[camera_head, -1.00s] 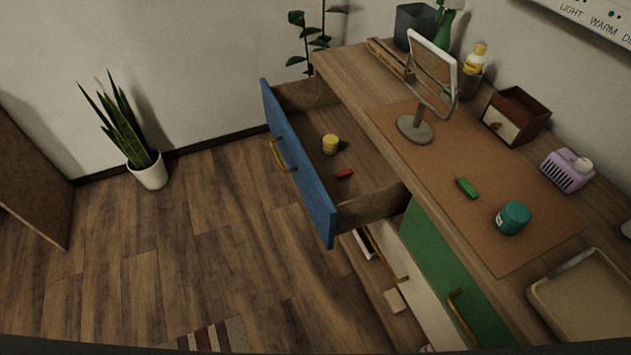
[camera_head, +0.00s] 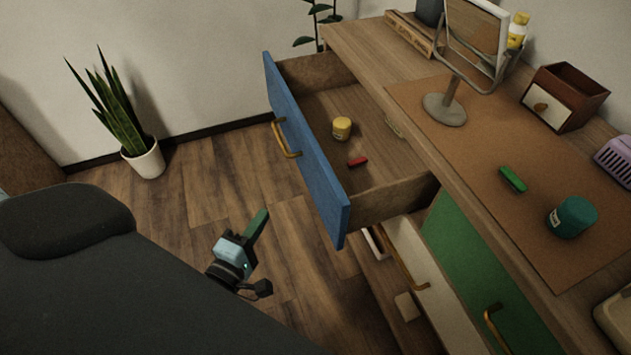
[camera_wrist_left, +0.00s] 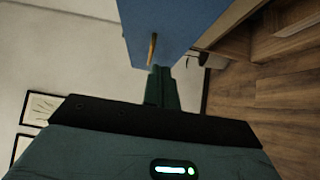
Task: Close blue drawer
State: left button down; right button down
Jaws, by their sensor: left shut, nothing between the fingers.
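The blue drawer (camera_head: 308,150) is pulled out from the desk, with a brass handle (camera_head: 286,140) on its front. Inside it lie a yellow jar (camera_head: 342,128) and a small red item (camera_head: 357,162). My left gripper (camera_head: 258,224) is in front of the drawer, to the left of its front face and apart from it, shut and empty. In the left wrist view the gripper fingers (camera_wrist_left: 159,85) point toward the blue front (camera_wrist_left: 180,25) and its handle (camera_wrist_left: 152,48). My right gripper is not in view.
A green drawer front (camera_head: 460,265) and a partly open cream drawer (camera_head: 425,265) sit below and right of the blue drawer. A potted plant (camera_head: 143,158) stands on the floor at left. A mirror (camera_head: 445,108), a green item (camera_head: 513,179) and a teal jar (camera_head: 572,217) are on the desktop.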

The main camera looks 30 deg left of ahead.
pick_arm(q)
jog(key=shift+w+r, duration=0.1)
jog(key=p, duration=0.2)
send_near(308, 168)
jog(key=w+a, duration=0.2)
jog(key=a, duration=0.1)
jog(key=w, duration=0.1)
jog(key=w+d, duration=0.1)
jog(key=w, duration=0.1)
jog(key=shift+d, duration=0.25)
jog(key=shift+w+d, duration=0.45)
jog(key=shift+w, duration=0.1)
